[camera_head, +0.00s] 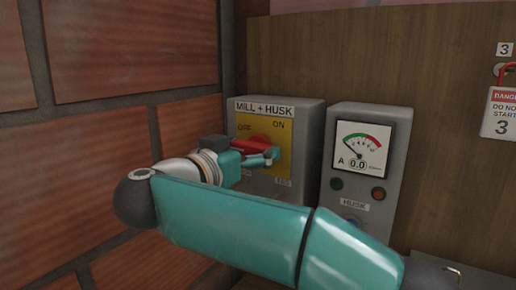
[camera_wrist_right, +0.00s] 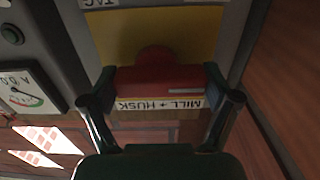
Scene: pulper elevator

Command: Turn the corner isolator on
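The isolator is a grey box (camera_head: 310,115) labelled MILL + HUSK, in the corner by the brick wall. Its yellow plate (camera_head: 283,184) has OFF at upper left and ON at upper right. The red handle (camera_head: 257,141) lies about level across the plate, partly hidden by my right gripper (camera_head: 272,155). In the right wrist view, which sees the box upside down, the red handle (camera_wrist_right: 160,80) sits between the fingertips, which meet its two ends. A pale mark on the handle is toward the plate's OFF side. My left gripper is not in view.
A second grey box (camera_head: 393,140) labelled HUSK, with a dial meter reading 0.0 and small buttons, stands just right. A danger tag (camera_head: 500,115) hangs at the far right on the wooden panel (camera_head: 440,70). The brick wall (camera_head: 130,50) is close on the left.

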